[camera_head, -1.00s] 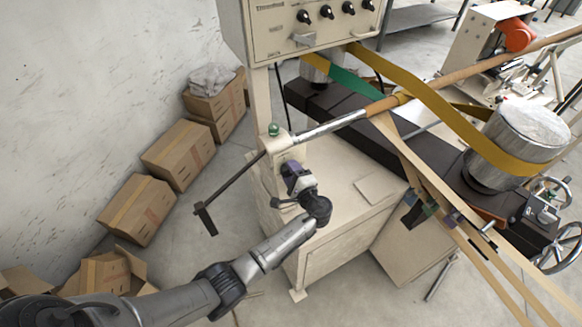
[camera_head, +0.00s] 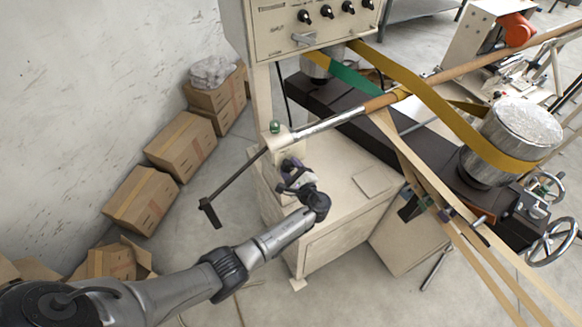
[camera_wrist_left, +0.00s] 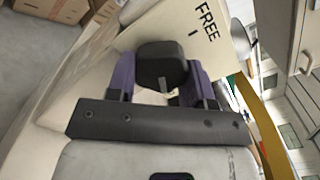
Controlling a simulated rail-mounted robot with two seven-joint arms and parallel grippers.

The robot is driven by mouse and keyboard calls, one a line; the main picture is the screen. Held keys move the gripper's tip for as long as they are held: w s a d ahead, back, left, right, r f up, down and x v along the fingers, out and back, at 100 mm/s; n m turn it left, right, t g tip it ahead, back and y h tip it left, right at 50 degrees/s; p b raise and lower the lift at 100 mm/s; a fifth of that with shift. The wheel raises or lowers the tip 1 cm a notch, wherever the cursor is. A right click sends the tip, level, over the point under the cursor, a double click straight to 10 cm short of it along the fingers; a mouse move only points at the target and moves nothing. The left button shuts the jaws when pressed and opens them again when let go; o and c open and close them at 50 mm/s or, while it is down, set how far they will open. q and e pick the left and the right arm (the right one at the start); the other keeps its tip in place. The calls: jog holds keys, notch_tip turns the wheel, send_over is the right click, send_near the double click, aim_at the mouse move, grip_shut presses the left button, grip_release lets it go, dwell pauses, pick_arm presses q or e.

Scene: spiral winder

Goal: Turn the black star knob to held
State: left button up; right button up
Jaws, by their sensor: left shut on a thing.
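The black star knob (camera_wrist_left: 160,66) sits between the two purple fingers of my left gripper (camera_wrist_left: 158,80) in the left wrist view. The gripper is shut on it. The word FREE with a short mark shows on the cream housing (camera_wrist_left: 220,42) beside the knob; no held label is visible. In the head view my left gripper (camera_head: 289,169) is at the front of the cream machine post, below the green button (camera_head: 275,127), and hides the knob. My right gripper is not in view.
A dark crank handle (camera_head: 228,190) hangs just left of the gripper. The long shaft (camera_head: 340,122) runs above it to the right. The cream cabinet (camera_head: 340,225) stands below and right. Cardboard boxes (camera_head: 180,147) line the wall at left.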

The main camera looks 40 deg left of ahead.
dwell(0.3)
pick_arm(q)
jog(key=o, duration=0.9)
jog(key=shift+d, duration=0.1)
jog(key=b+v, duration=0.1)
jog(key=v, duration=1.2)
jog(key=shift+s+d+b, duration=0.1)
jog(key=shift+d+b, duration=0.2)
jog(key=shift+d, duration=0.05)
